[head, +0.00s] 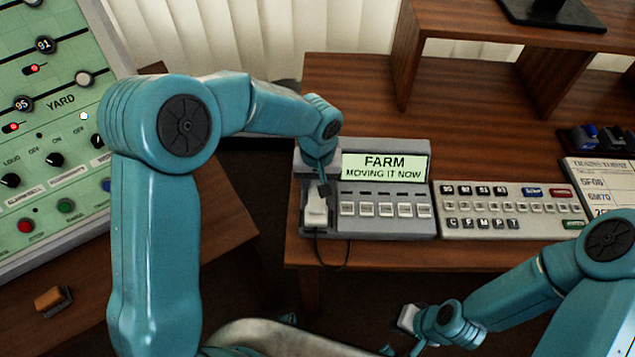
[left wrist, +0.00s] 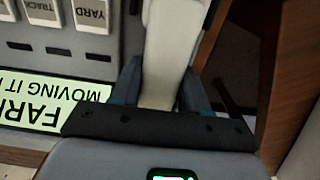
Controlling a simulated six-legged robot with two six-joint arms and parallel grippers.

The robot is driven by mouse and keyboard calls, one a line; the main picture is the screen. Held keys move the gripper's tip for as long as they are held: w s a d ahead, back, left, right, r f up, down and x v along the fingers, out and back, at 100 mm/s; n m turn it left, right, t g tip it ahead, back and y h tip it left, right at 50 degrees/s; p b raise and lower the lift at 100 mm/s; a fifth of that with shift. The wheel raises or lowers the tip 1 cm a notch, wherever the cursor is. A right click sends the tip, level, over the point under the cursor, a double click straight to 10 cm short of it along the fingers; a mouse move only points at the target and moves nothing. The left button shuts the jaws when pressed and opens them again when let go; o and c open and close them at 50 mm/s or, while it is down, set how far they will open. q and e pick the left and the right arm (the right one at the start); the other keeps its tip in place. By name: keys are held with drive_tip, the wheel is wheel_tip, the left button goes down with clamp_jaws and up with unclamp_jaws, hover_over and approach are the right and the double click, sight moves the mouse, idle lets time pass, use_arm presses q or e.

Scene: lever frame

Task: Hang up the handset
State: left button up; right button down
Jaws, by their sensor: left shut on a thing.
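The cream handset (head: 316,208) is at the left end of the grey phone console (head: 385,228), over its cradle side. My left gripper (head: 320,188) comes down from above and is shut on the handset. In the left wrist view the handset (left wrist: 168,50) runs between the two teal fingers (left wrist: 160,88). The gripper hides part of the handset and the cradle, so I cannot tell whether the handset rests in the cradle or is just above it. A dark cord hangs from its lower end. My right gripper (head: 405,325) is low at the front, away from the console; its jaws are unclear.
The console's screen (head: 385,166) reads "FARM MOVING IT NOW". A cream keypad panel (head: 510,210) stands right of it on the wooden desk (head: 460,120). A green lever panel (head: 50,100) is at the left. A shelf (head: 480,20) rises behind.

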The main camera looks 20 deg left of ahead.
use_arm(q)
drive_tip(key=o, duration=1.2)
drive_tip(key=shift+o, duration=0.2)
wheel_tip(320, 180, up, 16)
drive_tip(key=p, duration=0.1)
drive_tip(key=shift+r, duration=0.15)
